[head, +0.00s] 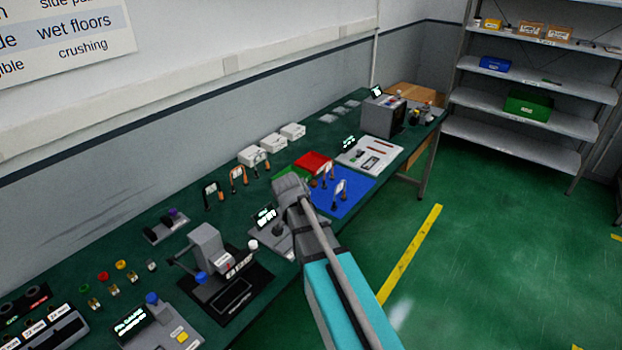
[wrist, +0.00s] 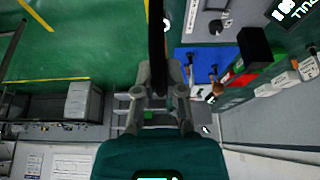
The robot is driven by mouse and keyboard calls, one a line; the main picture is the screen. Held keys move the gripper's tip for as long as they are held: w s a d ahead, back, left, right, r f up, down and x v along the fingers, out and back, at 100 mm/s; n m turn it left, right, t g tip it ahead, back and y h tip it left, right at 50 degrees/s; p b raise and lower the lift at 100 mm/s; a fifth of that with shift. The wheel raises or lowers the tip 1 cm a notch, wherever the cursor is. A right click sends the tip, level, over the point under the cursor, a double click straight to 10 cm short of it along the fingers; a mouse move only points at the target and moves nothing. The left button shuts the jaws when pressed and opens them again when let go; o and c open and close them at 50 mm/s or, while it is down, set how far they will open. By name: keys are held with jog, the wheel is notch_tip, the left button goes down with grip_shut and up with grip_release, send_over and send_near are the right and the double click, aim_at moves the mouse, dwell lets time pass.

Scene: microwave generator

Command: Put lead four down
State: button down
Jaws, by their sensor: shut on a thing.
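In the wrist view my gripper (wrist: 158,88) is shut on a long dark thing (wrist: 157,35) that runs up out of the picture. It looks like a lead, but I cannot read a number on it. In the head view my arm hides the fingers and the held thing. Leads with white labels stand on the blue mat (head: 352,203), just right of my gripper. One lead (head: 340,190) is near the mat's middle and another (head: 322,172) near its upper left. The wrist view also shows the blue mat (wrist: 188,52), with leads on it.
More leads (head: 238,176) and white boxes (head: 272,143) line the back of the bench. A grey press-like device (head: 207,247) is left of my arm. A grey box (head: 383,117) stands at the far end.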

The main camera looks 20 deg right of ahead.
jog(key=shift+f+b, duration=1.8)
jog(key=shift+f, duration=0.4)
jog(key=shift+s, duration=0.1)
